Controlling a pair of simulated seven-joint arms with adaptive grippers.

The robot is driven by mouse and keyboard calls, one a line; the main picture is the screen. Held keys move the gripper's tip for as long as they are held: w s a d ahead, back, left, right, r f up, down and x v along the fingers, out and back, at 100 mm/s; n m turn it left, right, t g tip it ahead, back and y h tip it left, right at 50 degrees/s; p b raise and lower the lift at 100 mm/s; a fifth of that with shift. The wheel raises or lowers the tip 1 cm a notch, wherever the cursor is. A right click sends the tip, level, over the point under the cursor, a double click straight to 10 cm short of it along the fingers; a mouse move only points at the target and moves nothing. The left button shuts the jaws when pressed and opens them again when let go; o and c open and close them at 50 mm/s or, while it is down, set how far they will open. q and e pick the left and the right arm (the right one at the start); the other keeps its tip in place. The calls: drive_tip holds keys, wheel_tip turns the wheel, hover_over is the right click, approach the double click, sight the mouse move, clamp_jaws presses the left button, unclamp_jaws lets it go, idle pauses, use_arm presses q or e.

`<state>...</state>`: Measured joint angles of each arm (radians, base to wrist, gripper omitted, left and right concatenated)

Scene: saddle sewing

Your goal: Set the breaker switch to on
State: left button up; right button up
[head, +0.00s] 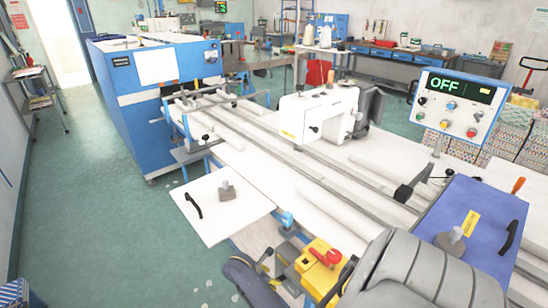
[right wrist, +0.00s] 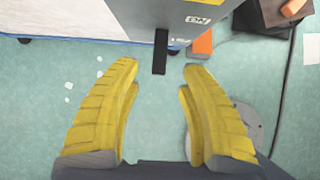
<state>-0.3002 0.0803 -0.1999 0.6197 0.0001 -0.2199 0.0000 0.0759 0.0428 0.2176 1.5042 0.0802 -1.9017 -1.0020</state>
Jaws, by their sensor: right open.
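In the right wrist view, my right gripper (right wrist: 160,73) is open, with its two yellow ribbed fingers apart and nothing held between them. A short black lever (right wrist: 160,52) sticks out from a grey box (right wrist: 150,12) just ahead of the fingertips, roughly centred in the gap. I cannot tell whether the fingers touch the lever. In the head view, the control panel's display (head: 461,87) reads OFF. My left gripper is not in view.
An orange block (right wrist: 203,43) sits right of the lever, and a dark box (right wrist: 260,55) stands farther right. In the head view, a yellow box with a red knob (head: 331,256) is near the bottom. A sewing machine (head: 318,115) stands mid-table. Green floor is clear at left.

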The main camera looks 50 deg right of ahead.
drive_tip(key=shift+v, duration=2.35)
drive_tip(key=shift+s, duration=0.1)
drive_tip(key=shift+c, duration=0.3)
